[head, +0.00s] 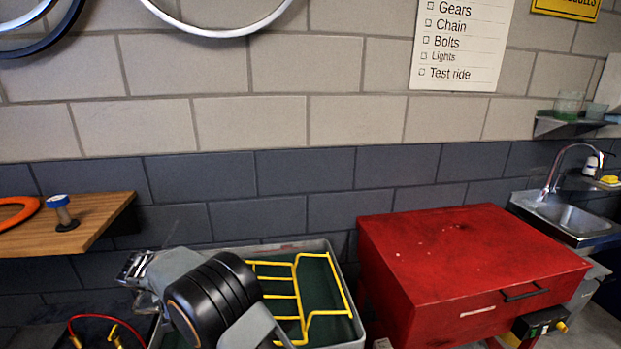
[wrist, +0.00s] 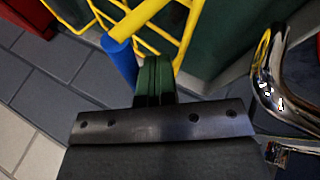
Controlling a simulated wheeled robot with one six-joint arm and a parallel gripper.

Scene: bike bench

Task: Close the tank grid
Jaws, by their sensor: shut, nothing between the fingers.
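The tank grid (head: 298,290) is a yellow wire frame over the grey tank (head: 345,325) with a dark green inside. In the head view it looks raised at an angle, but its exact tilt is hard to tell. The wrist view shows its yellow bars (wrist: 187,30) and a blue sleeve (wrist: 120,62) on one bar. My gripper (wrist: 154,68) is shut and empty, its fingertips right beside the blue sleeve; I cannot tell whether they touch.
A red cabinet (head: 465,260) stands close to the tank's right. A chrome pipe (wrist: 272,75) is near my gripper's right in the wrist view. A wooden shelf (head: 95,215) juts out at the left, and a sink (head: 570,215) is at the far right.

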